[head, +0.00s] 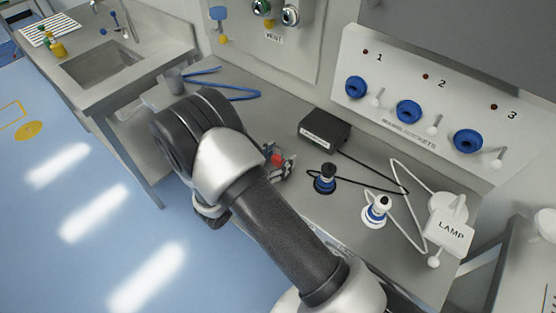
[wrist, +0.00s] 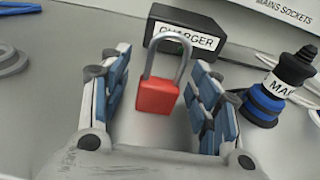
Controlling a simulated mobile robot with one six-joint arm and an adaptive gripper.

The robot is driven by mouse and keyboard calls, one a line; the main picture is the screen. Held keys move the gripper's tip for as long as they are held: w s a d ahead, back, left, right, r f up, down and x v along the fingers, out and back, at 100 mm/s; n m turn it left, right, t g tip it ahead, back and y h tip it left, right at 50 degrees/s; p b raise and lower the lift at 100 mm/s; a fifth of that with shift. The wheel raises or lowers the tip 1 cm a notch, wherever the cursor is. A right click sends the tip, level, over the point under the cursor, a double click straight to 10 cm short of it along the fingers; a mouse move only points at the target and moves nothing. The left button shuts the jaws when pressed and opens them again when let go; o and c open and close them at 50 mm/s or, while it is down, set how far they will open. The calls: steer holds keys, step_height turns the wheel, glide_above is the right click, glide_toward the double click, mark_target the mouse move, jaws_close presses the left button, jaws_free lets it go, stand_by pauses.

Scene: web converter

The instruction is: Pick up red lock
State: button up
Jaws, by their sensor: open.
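A red lock (wrist: 157,97) with a grey shackle lies on the grey bench top, seen in the wrist view. My gripper (wrist: 158,90) is open, with one blue-padded finger to the left of the lock and one to the right. The lock shows in the gap between the fingers, and I see space on both sides of it. In the head view my gripper (head: 284,163) is mostly hidden behind my arm, and a small red part of the lock (head: 278,160) shows beside it.
A black charger box (head: 325,129) stands just behind the lock. A black-and-blue plug (head: 325,178) and a white-and-blue plug (head: 376,211) stand to the right, with cables. A lamp base (head: 450,232) is farther right.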

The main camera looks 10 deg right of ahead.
steer(key=shift+c, duration=0.6)
steer(key=c, duration=1)
steer(key=shift+c, duration=0.2)
step_height(320, 180, up, 20)
steer(key=p, duration=0.5)
steer(key=shift+p, duration=0.4)
